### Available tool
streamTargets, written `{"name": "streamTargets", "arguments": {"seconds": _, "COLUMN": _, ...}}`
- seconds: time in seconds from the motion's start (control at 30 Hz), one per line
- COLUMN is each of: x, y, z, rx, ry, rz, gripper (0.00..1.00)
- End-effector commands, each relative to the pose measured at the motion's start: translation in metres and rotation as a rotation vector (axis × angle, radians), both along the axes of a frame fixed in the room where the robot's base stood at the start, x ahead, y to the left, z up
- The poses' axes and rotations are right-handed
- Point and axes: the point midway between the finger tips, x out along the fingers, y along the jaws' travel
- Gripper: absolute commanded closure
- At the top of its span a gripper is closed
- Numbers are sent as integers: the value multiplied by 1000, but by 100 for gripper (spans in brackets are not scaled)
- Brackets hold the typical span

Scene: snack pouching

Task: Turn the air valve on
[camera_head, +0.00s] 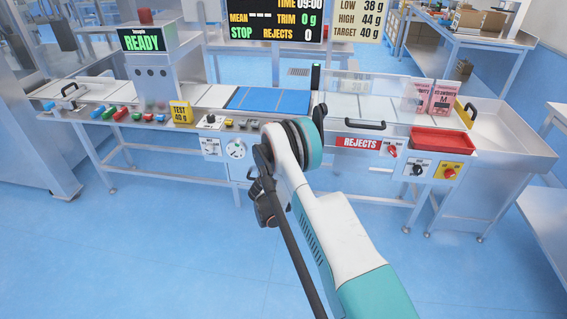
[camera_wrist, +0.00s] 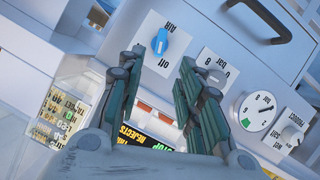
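The air valve is a blue knob (camera_wrist: 160,42) on a white plate marked AIR and off, at the upper middle of the wrist view. I cannot tell its exact setting. In the head view my arm hides it. My gripper (camera_wrist: 160,65) is open and empty, its two dark teal fingers spread to the left and right below the knob in the picture. The knob shows in the gap beyond the fingertips, apparently not touched. In the head view the fingers are not clearly visible behind my wrist.
A dark handle (camera_wrist: 262,22) juts out nearby. The REJECTS panel (camera_head: 358,143) and red tray (camera_head: 443,141) are to the right. The blue floor in front is clear.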

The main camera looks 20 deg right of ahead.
Motion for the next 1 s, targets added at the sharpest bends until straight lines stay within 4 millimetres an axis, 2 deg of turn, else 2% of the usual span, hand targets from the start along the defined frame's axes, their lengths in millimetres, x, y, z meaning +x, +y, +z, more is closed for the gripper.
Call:
{"name": "streamTargets", "arguments": {"seconds": 0.4, "x": 55, "y": -50, "z": -32, "rx": 3, "ry": 0, "rz": 1, "gripper": 67}}
{"name": "streamTargets", "arguments": {"seconds": 0.6, "x": 76, "y": -67, "z": -42, "rx": 4, "ry": -1, "rz": 4, "gripper": 67}}
{"name": "streamTargets", "arguments": {"seconds": 0.8, "x": 86, "y": -77, "z": -45, "rx": 4, "ry": 0, "rz": 2, "gripper": 67}}
{"name": "streamTargets", "arguments": {"seconds": 1.0, "x": 87, "y": -78, "z": -44, "rx": 4, "ry": -1, "rz": 4, "gripper": 67}}
